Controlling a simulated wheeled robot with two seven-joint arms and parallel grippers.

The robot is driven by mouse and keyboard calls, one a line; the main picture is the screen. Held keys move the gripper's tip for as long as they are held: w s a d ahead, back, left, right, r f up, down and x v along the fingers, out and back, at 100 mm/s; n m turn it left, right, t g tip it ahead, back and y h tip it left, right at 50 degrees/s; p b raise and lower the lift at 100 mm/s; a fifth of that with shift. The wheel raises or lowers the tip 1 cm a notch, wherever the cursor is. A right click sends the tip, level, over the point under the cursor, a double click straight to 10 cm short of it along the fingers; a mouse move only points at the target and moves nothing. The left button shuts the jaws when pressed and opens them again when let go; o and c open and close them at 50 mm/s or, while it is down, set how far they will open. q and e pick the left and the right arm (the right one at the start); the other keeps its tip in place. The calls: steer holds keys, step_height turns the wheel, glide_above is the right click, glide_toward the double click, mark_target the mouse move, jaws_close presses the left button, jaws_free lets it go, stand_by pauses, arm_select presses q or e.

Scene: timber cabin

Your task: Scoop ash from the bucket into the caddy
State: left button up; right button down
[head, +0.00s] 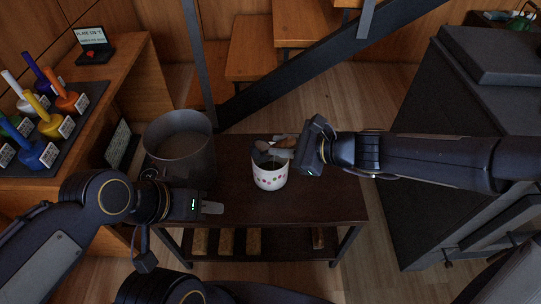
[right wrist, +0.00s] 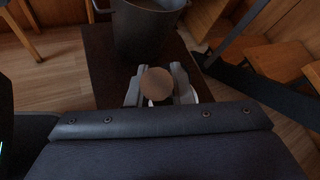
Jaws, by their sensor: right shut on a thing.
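The grey metal bucket (head: 180,150) stands on the left part of a dark low bench; greyish-brown ash shows inside. The caddy (head: 270,178), a white pot with pink dots, stands upright on the bench right of the bucket. My right gripper (head: 285,148) is above the caddy's right rim, shut on a scoop (head: 262,148) with a brown handle. The scoop's grey head is over the caddy's mouth; its load cannot be made out. In the right wrist view the handle's round end (right wrist: 157,84) sits between the fingers. My left gripper (head: 212,207) is over the bench, in front of the bucket, its jaw gap hidden.
The bench (head: 320,200) has free room right of the caddy. A wooden desk (head: 150,85) with coloured-handled tools and a small display stands left. A dark stove-like block (head: 420,180) is at right. Stairs with a dark slanted beam (head: 300,75) are behind.

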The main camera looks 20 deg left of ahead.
steer(key=shift+w+d+m+y+b, duration=0.35)
steer(key=shift+w+d+y, duration=0.1)
steer(key=shift+d+y, duration=0.25)
steer(key=shift+w+d+m+y+b, duration=0.35)
steer(key=shift+w+d+y, duration=0.1)
steer(key=shift+d+y, duration=0.25)
stand_by(2.8)
steer(key=shift+w+d+f+m+g+y+b, duration=0.15)
steer(key=shift+w+d+f+m+y+b, duration=0.1)
steer(key=shift+w+d+m+y+b, duration=0.3)
steer(key=shift+w+d+f+m+g+y+b, duration=0.15)
steer(key=shift+w+d+f+m+y+b, duration=0.15)
steer(key=shift+d, duration=0.45)
stand_by(2.5)
